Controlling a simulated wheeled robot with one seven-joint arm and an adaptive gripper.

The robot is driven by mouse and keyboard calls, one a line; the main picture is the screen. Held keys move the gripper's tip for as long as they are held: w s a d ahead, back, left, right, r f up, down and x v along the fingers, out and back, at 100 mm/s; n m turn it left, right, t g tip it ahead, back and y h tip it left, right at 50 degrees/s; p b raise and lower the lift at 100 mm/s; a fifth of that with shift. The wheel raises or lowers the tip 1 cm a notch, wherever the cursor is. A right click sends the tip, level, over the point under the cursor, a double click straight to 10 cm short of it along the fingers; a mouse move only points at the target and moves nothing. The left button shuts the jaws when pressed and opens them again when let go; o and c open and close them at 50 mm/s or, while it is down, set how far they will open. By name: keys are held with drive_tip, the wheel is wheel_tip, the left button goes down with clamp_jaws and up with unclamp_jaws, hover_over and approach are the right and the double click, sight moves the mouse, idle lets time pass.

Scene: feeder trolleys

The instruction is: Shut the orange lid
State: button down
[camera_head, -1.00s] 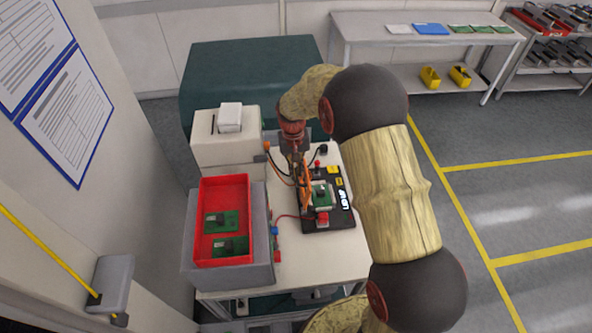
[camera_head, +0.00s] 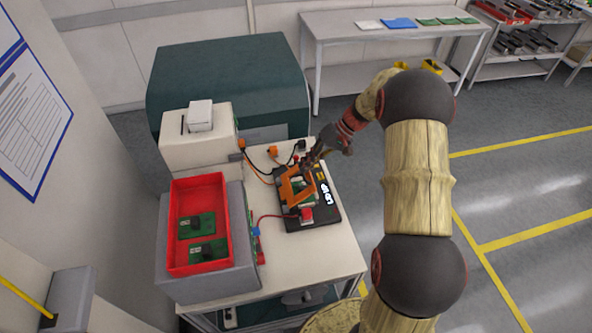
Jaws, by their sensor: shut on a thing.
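The orange lid (camera_head: 287,192) is an open frame on a black test fixture (camera_head: 322,216) on the white bench. It shows as a slanted frame over a green board (camera_head: 304,188) in the fixture, and whether it lies fully flat I cannot tell. My gripper (camera_head: 309,166) comes in from the upper right and is shut at the lid's upper right edge, on the lid as far as I can see. The fingertips are small and partly hidden.
A red tray (camera_head: 174,230) with green boards stands left of the fixture. A white box-shaped unit (camera_head: 197,150) is behind the tray. A red button (camera_head: 307,214) sits at the fixture's front. Cables run beside the fixture. Bare bench (camera_head: 310,262) lies in front.

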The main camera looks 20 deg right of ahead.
drive_tip(key=c, duration=2.6)
unclamp_jaws()
drive_tip(key=shift+s+d+f+y, duration=0.15)
drive_tip(key=shift+d+f+y, duration=0.35)
drive_tip(key=shift+d, duration=0.1)
drive_tip(key=o, duration=0.3)
drive_tip(key=shift+a, duration=0.3)
drive_tip(key=shift+o, duration=0.4)
drive_tip(key=shift+d, duration=0.1)
drive_tip(key=p+v, duration=0.3)
drive_tip(key=v, duration=0.6)
drive_tip(key=shift+r, duration=0.1)
